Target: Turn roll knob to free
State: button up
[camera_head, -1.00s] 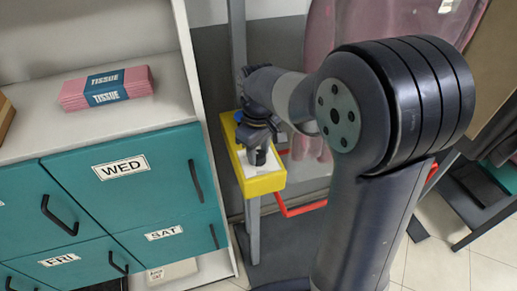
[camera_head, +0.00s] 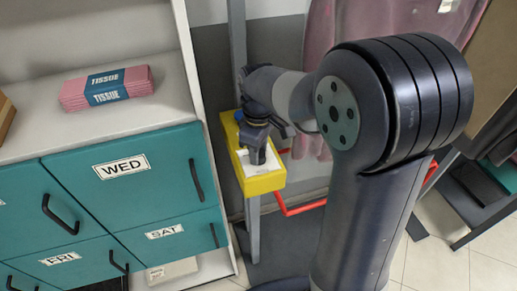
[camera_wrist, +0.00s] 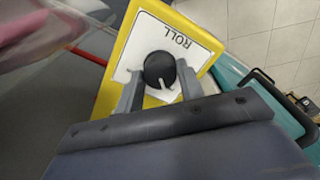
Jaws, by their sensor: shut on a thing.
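The roll knob (camera_wrist: 159,68) is a round black knob with a pale pointer line. It sits on a white plate marked ROLL on a yellow box (camera_head: 262,184), which also shows in the wrist view (camera_wrist: 112,86). My gripper (camera_wrist: 160,82) is shut on the knob, with one grey finger on each side of it. In the wrist view the pointer points down and slightly right, away from the word ROLL. No "free" mark can be read. In the head view my gripper (camera_head: 258,150) covers the knob.
Teal drawers (camera_head: 122,172) marked WED, SAT and FRI stand left of the box. A tissue pack (camera_head: 106,88) lies on the shelf above. A red bar (camera_head: 300,208) and a grey post (camera_head: 253,225) are by the box. Pink cloth (camera_head: 322,60) hangs behind my arm.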

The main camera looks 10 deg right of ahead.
jog(key=o, duration=1)
jog(key=shift+r, duration=0.1)
notch_tip(320, 180, up, 11)
jog(key=shift+f+b, duration=0.2)
jog(key=shift+b, duration=0.15)
notch_tip(320, 180, down, 11)
jog(key=shift+r+p, duration=0.1)
jog(key=shift+p, duration=0.25)
